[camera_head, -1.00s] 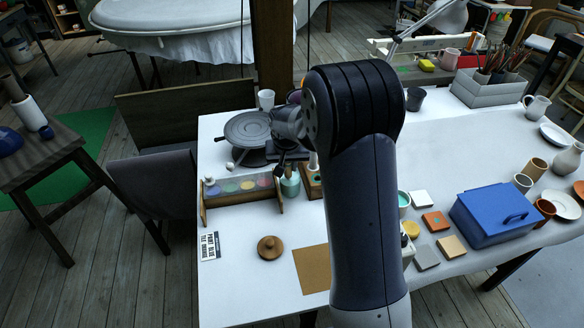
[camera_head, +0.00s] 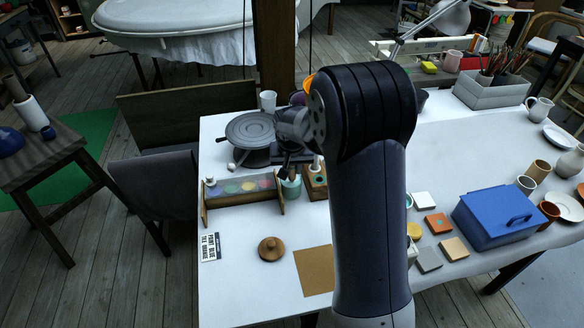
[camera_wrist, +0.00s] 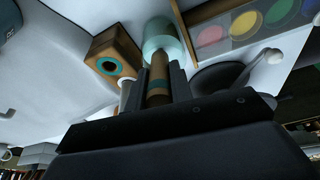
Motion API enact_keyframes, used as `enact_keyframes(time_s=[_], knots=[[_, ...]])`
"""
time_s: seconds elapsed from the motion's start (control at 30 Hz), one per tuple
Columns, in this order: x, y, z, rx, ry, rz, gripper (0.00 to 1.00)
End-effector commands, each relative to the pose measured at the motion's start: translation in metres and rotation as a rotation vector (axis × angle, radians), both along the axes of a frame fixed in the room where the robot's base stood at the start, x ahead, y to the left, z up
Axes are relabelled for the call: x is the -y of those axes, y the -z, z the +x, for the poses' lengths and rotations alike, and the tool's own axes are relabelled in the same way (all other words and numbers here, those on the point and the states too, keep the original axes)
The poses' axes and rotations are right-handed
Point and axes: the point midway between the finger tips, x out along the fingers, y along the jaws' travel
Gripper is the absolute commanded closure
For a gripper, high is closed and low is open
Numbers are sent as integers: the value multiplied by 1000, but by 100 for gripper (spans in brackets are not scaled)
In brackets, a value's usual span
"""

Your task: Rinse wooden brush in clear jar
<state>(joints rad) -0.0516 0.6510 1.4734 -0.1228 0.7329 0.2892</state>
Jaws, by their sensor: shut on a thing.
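My gripper (camera_wrist: 160,85) is shut on the wooden brush (camera_wrist: 158,72). The brush handle shows between the fingers in the wrist view and has a teal band. A clear jar with a pale teal tint (camera_wrist: 160,36) lies just beyond the fingertips, in line with the brush. The brush's far end is hidden, so I cannot tell how deep it is in the jar. In the head view the jar (camera_head: 291,188) stands on the white table, directly below my gripper (camera_head: 290,158).
A wooden block with a teal-ringed hole (camera_head: 315,180) stands right of the jar. A rack of colour pots (camera_head: 242,190) is close on the left. A grey turntable (camera_head: 249,130) is behind. A round wooden lid (camera_head: 271,248) and brown sheet (camera_head: 313,270) lie in front.

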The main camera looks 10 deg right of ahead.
Motion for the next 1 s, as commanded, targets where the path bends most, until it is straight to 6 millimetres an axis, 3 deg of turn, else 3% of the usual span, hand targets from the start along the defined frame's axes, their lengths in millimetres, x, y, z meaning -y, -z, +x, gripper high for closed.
enact_keyframes(time_s=[0.63,1.0], knots=[[0,-64,1,3,0,0,100],[0,-66,0,1,0,0,100]])
